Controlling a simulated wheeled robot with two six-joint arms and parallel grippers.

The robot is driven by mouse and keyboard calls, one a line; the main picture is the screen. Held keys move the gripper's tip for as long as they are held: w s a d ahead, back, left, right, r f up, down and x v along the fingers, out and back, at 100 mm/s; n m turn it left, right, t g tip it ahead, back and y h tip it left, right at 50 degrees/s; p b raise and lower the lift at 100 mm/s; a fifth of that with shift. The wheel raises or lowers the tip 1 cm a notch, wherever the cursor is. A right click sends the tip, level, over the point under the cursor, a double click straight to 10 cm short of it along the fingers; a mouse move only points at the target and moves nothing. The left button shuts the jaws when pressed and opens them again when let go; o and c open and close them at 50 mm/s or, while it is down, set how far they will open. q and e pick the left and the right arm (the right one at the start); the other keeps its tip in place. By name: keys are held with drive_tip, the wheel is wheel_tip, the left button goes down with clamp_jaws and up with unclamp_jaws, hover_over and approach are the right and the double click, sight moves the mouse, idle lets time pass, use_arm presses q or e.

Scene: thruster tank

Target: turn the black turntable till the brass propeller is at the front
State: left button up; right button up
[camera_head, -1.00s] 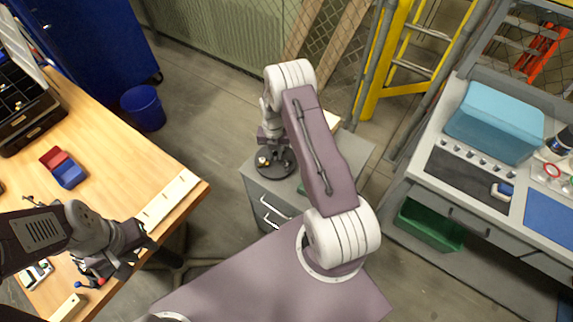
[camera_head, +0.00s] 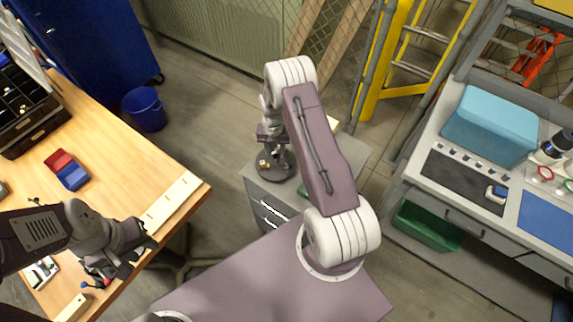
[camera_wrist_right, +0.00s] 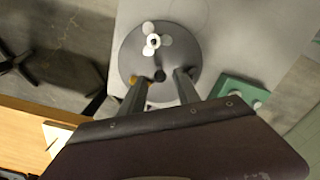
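The black turntable (camera_head: 284,172) is a dark round disc on the grey cabinet, partly hidden by my right arm. It shows more fully in the right wrist view (camera_wrist_right: 188,50). The brass propeller (camera_head: 263,163) is at its left side in the head view; in the wrist view a bit of brass (camera_wrist_right: 134,80) shows beside the left finger. A pale propeller (camera_wrist_right: 151,40) lies on the far side of the disc. My right gripper (camera_wrist_right: 160,76) is open over the disc, with a dark peg between its fingertips; contact is unclear. My left gripper (camera_head: 112,268) is over the wooden bench, its opening unclear.
The grey cabinet (camera_head: 345,158) also bears a green object (camera_wrist_right: 240,92) right of the turntable. The wooden bench (camera_head: 120,170) on the left holds red and blue bins (camera_head: 67,170). A grey workbench (camera_head: 420,200) stands right.

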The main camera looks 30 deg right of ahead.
sight(275, 155)
wheel_tip(275, 155, up, 6)
drive_tip(key=p, duration=0.3)
drive_tip(key=shift+f+p, duration=0.15)
drive_tip(key=shift+p, duration=0.2)
drive_tip(key=shift+f, duration=0.1)
